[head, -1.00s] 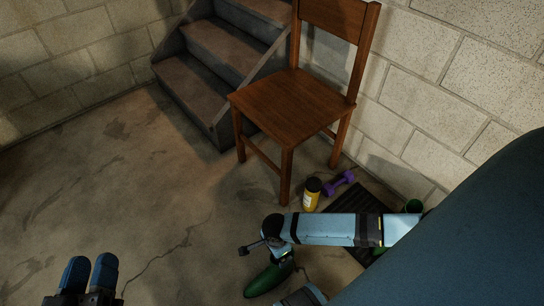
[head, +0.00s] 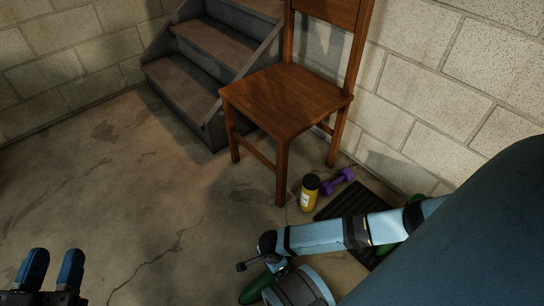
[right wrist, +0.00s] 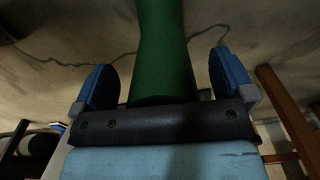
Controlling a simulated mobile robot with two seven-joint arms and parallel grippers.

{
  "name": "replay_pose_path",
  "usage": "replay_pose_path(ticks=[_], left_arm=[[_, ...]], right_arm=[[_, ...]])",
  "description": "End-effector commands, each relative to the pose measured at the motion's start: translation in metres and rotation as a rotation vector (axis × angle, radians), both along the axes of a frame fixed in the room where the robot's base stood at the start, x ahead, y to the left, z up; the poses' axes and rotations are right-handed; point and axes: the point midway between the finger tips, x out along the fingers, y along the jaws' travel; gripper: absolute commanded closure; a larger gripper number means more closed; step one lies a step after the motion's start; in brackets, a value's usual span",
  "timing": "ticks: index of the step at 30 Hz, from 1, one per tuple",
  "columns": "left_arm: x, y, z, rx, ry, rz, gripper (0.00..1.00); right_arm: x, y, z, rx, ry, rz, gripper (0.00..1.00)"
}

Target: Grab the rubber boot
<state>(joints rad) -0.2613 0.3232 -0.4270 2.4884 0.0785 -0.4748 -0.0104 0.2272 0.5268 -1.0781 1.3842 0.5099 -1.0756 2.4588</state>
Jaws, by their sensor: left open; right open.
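A green rubber boot (head: 255,288) is on the floor at the bottom of the head view, partly covered by my right arm. In the right wrist view the boot (right wrist: 163,55) stretches between the two blue fingers of my right gripper (right wrist: 162,68). Those fingers are open, with a gap on each side of the boot. In the head view my right arm hides the right gripper's fingers. My left gripper (head: 56,262) is open and empty at the lower left, well away from the boot.
A wooden chair (head: 285,100) stands before grey steps (head: 200,85). A yellow bottle (head: 309,193), a purple dumbbell (head: 337,181) and a dark mat (head: 340,205) lie near the right wall. Another green object (head: 413,212) is partly hidden behind my right arm. The left floor is clear.

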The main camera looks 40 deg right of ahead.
Motion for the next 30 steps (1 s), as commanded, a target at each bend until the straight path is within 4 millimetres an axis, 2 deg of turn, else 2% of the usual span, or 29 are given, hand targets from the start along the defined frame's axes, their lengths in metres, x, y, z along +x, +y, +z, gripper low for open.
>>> replay_pose_path(ticks=[6, 8, 15, 17, 25, 30], left_arm=[[0.0, 0.0, 0.001, 0.002, -0.005, 0.0, 0.57], [0.0, 0.0, 0.001, 0.002, -0.004, 0.0, 0.57], [0.0, 0.0, 0.0, 0.003, -0.002, 0.0, 0.57], [0.0, 0.0, 0.0, 0.002, -0.001, 0.0, 0.57], [0.0, 0.0, 0.002, 0.0, 0.0, -0.001, 0.57], [-0.001, -0.001, 0.009, -0.016, 0.023, -0.006, 0.57]], right_arm=[[0.0, 0.0, 0.0, 0.0, 0.0, 0.0, 0.0], [0.0, 0.0, 0.0, 0.0, 0.0, 0.0, 0.11], [0.0, 0.0, 0.0, 0.001, 0.0, 0.001, 0.67], [0.0, 0.0, 0.0, 0.001, -0.001, 0.001, 0.77], [0.0, 0.001, 0.003, 0.002, -0.001, 0.001, 0.77], [0.0, 0.001, 0.017, 0.003, -0.001, 0.001, 0.77]])
